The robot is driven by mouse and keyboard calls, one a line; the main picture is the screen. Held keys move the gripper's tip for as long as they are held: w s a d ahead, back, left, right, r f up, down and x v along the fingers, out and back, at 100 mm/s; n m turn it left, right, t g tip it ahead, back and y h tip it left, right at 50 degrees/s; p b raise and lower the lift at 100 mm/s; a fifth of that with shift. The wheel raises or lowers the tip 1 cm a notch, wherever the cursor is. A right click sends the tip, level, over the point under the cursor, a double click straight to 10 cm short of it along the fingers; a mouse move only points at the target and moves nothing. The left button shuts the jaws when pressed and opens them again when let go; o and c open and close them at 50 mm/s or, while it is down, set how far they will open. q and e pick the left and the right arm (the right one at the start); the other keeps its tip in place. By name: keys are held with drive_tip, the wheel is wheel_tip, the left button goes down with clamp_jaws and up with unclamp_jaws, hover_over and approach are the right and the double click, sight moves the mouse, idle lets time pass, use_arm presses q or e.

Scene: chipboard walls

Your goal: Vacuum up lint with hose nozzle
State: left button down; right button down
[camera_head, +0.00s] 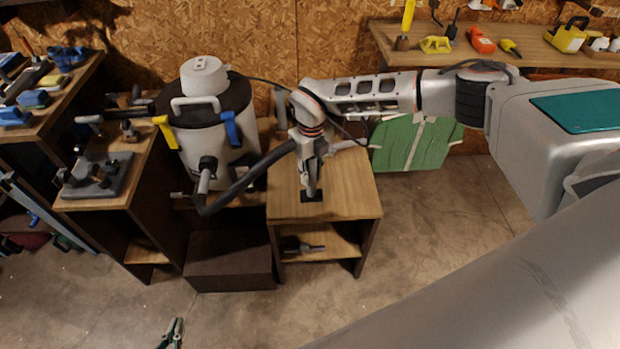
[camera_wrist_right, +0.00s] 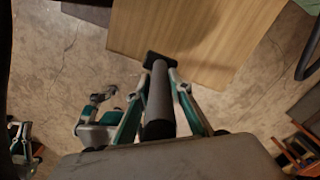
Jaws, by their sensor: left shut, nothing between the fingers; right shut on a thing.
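My right gripper (camera_head: 311,178) is shut on the grey hose nozzle (camera_wrist_right: 159,100), which points down with its black head at the wooden table (camera_head: 350,200). The black head (camera_head: 311,196) appears at the table top near its front edge; I cannot tell whether it touches. A dark hose (camera_head: 245,180) runs from the nozzle area to the white and black vacuum (camera_head: 225,145) on the left. My left gripper (camera_head: 172,331) is shut and empty, low over the floor at the bottom edge. I cannot make out any lint on the table top.
A dark brown box (camera_head: 230,262) stands below the vacuum. A cabinet with a clamp plate (camera_head: 97,178) is on the left. A bench with tools (camera_head: 520,45) runs along the back wall, with a green panel (camera_head: 415,143) below it. Floor in front of the table is clear.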

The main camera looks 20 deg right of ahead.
wheel_tip(320, 180, up, 2)
drive_tip(key=shift+p, duration=0.45)
drive_tip(key=shift+f, duration=0.1)
